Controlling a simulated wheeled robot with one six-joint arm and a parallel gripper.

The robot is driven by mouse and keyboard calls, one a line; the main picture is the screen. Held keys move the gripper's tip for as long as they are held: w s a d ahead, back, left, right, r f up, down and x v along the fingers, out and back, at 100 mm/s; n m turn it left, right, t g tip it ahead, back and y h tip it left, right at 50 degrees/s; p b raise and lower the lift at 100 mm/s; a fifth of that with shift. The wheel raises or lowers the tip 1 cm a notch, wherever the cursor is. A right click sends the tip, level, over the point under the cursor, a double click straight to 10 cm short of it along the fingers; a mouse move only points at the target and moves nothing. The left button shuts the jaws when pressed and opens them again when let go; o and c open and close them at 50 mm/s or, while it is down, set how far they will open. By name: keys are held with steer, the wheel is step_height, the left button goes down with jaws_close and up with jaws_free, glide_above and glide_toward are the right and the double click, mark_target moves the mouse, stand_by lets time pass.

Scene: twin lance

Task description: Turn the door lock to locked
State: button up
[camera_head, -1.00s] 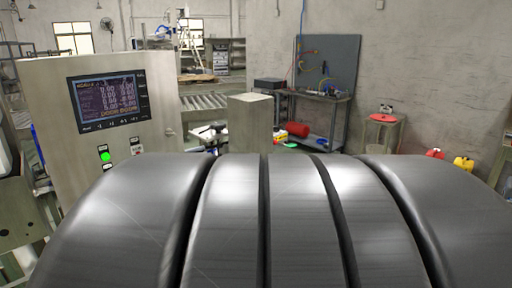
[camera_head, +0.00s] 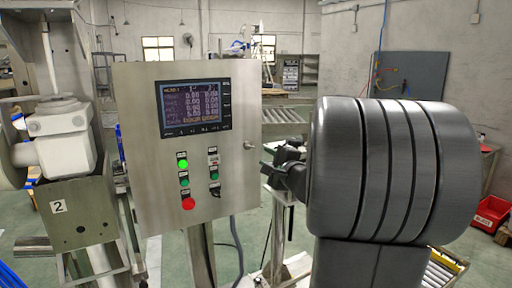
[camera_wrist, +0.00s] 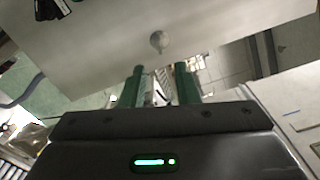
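A steel control cabinet (camera_head: 140,150) stands in the middle of the head view. Its front has a screen, several lamps and buttons, and a small black selector switch (camera_head: 215,191) at lower right. A round silver knob (camera_head: 249,146) sits at its right edge; a round knob (camera_wrist: 160,42) also shows in the wrist view, beyond my fingertips. I cannot tell which of these is the door lock; the labels are too small to read. My gripper (camera_head: 268,172) is right of the cabinet. In the wrist view my gripper (camera_wrist: 160,74) has its two fingers apart with nothing between them.
My large grey arm link hides much of the right side. A white machine (camera_head: 60,145) on a stand marked 2 is at left. A roller conveyor (camera_head: 284,115) is behind the cabinet. A red bin (camera_head: 490,213) lies on the floor at far right.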

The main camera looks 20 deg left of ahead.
mark_target(251, 147)
steer(key=p+x, duration=0.2)
steer(key=x, duration=0.8)
steer(key=shift+p, duration=0.3)
steer(key=shift+c, duration=0.5)
jaws_close()
steer(key=shift+f+b, duration=0.15)
steer(key=shift+b, duration=0.2)
